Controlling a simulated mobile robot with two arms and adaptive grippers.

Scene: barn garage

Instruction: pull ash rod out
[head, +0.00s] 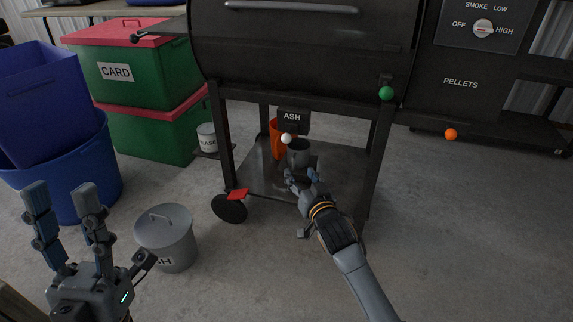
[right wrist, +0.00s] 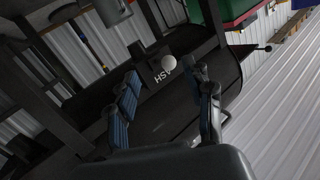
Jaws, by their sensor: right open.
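The ash rod shows as a white ball knob (head: 286,138) just under the dark ASH plate (head: 292,117) below the smoker's barrel. In the right wrist view, the knob (right wrist: 169,62) appears between my open fingers, beside the ASH lettering; the rod's shaft cannot be made out. My right gripper (head: 302,176) is open and empty, below and slightly right of the knob in the head view. It also shows in the right wrist view (right wrist: 163,79). My left gripper (head: 60,190) is open and empty at the lower left, fingers pointing up.
Green (head: 387,93) and orange (head: 451,134) knobs sit to the right. A lidded grey ash bin (head: 167,232) stands on the floor. Smoker legs frame the shelf.

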